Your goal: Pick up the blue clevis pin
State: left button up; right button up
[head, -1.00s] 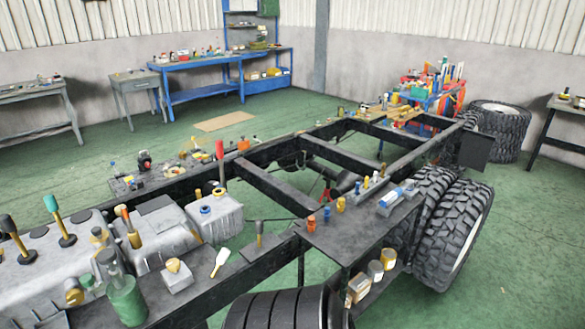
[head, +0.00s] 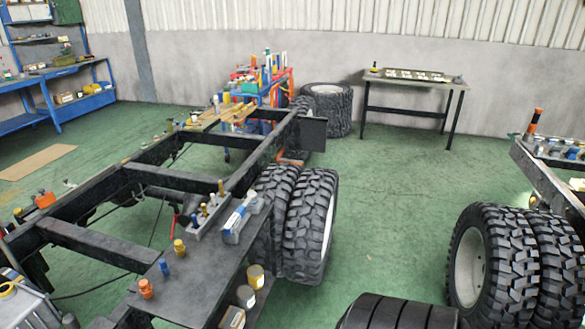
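A small blue pin-like piece (head: 164,267) stands upright on the dark side plate (head: 205,275) of the chassis, between an orange piece (head: 146,289) and a yellow one (head: 179,247). It may be the blue clevis pin, but it is too small to tell for sure. A grey tray (head: 207,222) with several small pins stands farther back on the plate, beside a blue-and-white item (head: 240,217). Neither of my grippers is in view.
Large tyres (head: 308,225) stand right of the chassis, and another chassis with tyres (head: 480,260) is at the right. Green floor (head: 400,220) lies free between them. A table (head: 415,82) stands by the back wall. A crowded tool cart (head: 262,85) stands behind the chassis.

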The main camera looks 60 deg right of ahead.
aim_at(194, 218)
jog(key=i+l+z, duration=0.1)
jog(key=l, duration=0.4)
jog(key=i+l+z, duration=0.15)
jog(key=l, duration=0.3)
jog(key=i+l+z, duration=0.1)
jog(key=i+l, duration=0.2)
jog(key=l, duration=0.15)
jog(key=i+l+z, duration=0.1)
jog(key=i+l, duration=0.15)
jog(key=l, duration=0.15)
jog(key=i+l+z, duration=0.1)
jog(key=l, duration=0.35)
jog(key=i, duration=0.1)
